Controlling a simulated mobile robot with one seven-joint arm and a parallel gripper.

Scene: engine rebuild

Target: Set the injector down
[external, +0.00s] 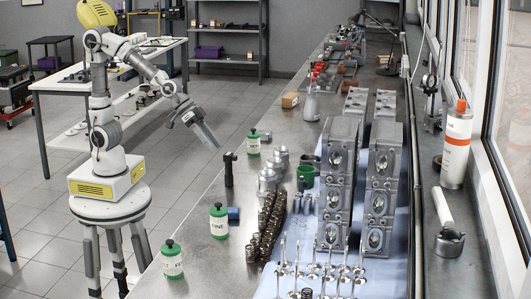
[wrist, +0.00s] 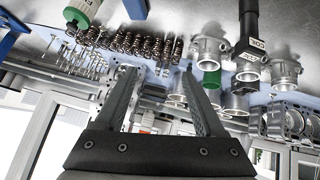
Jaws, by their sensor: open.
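My gripper (external: 207,136) is over the near left edge of the workbench, with its fingers pointing down and to the right. In the wrist view my gripper (wrist: 162,75) has its two fingers wide apart with nothing held between them. A slim dark piece (external: 229,170) with a wider head stands upright on the bench, below and right of my gripper and apart from it. It looks like the black piece with a lettered block (wrist: 249,25) in the wrist view. I cannot tell for certain that this is the injector.
Green-and-white bottles (external: 219,222) line the bench's left edge, with a small blue block (external: 234,214) beside one. Bare bench shows around the dark piece.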

